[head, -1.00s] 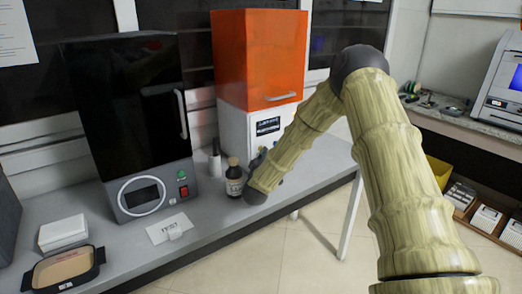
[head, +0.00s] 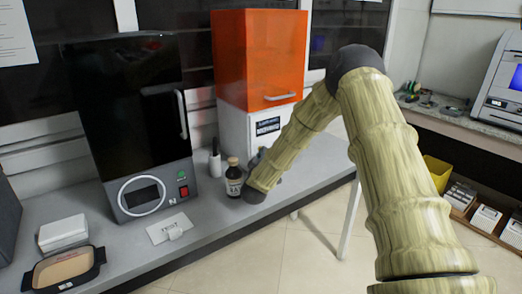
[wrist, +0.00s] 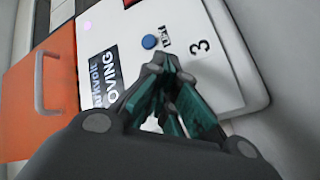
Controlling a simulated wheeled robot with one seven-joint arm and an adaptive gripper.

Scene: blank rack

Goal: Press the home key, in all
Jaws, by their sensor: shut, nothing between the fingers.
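A round blue key (wrist: 149,41) sits on the white front panel (wrist: 185,22) of the orange-doored unit in the wrist view. A small label beside it is too small to read surely. My gripper (wrist: 160,62) has its teal-sided fingers together and empty. Its tips show just below the key in the picture, apart from it in the image; the depth gap cannot be told. In the head view the display (head: 268,125) shows, but my arm hides the key and most of the gripper.
The orange door (head: 262,58) with its handle is above the panel. A brown bottle (head: 234,178) stands close to my wrist. A black unit (head: 130,120), a white card (head: 168,228), and a tray (head: 63,270) occupy the bench to the left.

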